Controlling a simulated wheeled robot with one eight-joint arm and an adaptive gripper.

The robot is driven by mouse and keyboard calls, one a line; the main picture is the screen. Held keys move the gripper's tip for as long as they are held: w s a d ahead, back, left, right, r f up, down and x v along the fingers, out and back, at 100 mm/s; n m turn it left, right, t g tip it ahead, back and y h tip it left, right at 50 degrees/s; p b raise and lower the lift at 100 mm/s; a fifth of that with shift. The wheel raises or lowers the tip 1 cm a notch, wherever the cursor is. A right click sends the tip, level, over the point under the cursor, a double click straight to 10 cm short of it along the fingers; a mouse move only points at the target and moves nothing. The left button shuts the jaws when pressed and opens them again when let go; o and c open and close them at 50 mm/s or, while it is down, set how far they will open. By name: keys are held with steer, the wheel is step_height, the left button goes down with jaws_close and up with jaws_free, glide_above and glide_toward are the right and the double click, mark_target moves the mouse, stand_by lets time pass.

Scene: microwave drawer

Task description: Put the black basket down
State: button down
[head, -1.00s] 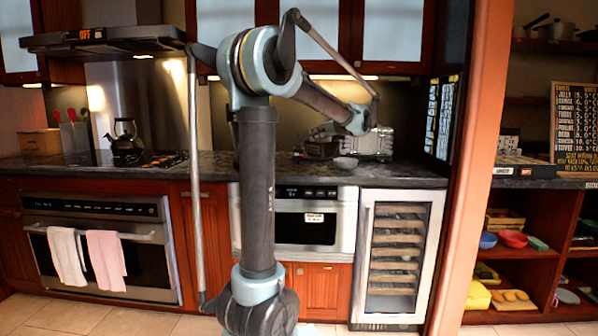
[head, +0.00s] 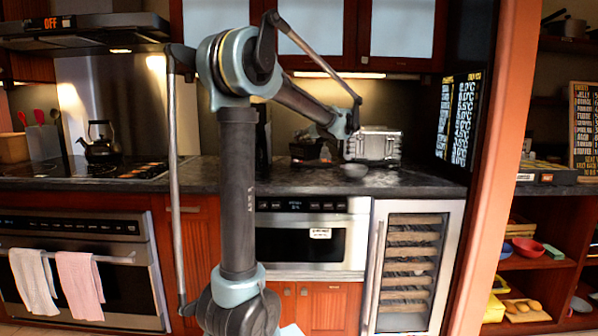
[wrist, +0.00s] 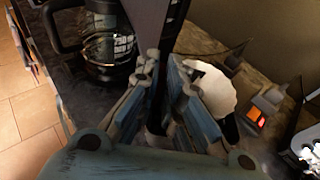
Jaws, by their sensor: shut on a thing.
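My gripper (wrist: 160,110) shows in the wrist view with its blue-grey fingers closed around a black piece (wrist: 158,35), which I take to be part of the black basket. This piece runs up from between the fingers to the top edge, and its full shape is not visible. A white fluted filter-like cup (wrist: 212,90) lies just right of the fingers; I cannot tell if it sits in the basket. In the head view my gripper (head: 325,152) is small and dark above the back counter, and the basket cannot be made out clearly there.
A glass coffee pot (wrist: 105,45) stands left of the fingers in the wrist view. A kettle (head: 100,145) stands on the stove at left. An orange-lit item (wrist: 257,112) is at right.

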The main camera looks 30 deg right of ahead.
step_height(320, 180, down, 9)
steer(key=shift+r, duration=0.2)
stand_by(0.3)
steer(key=c, duration=1.7)
jaws_free()
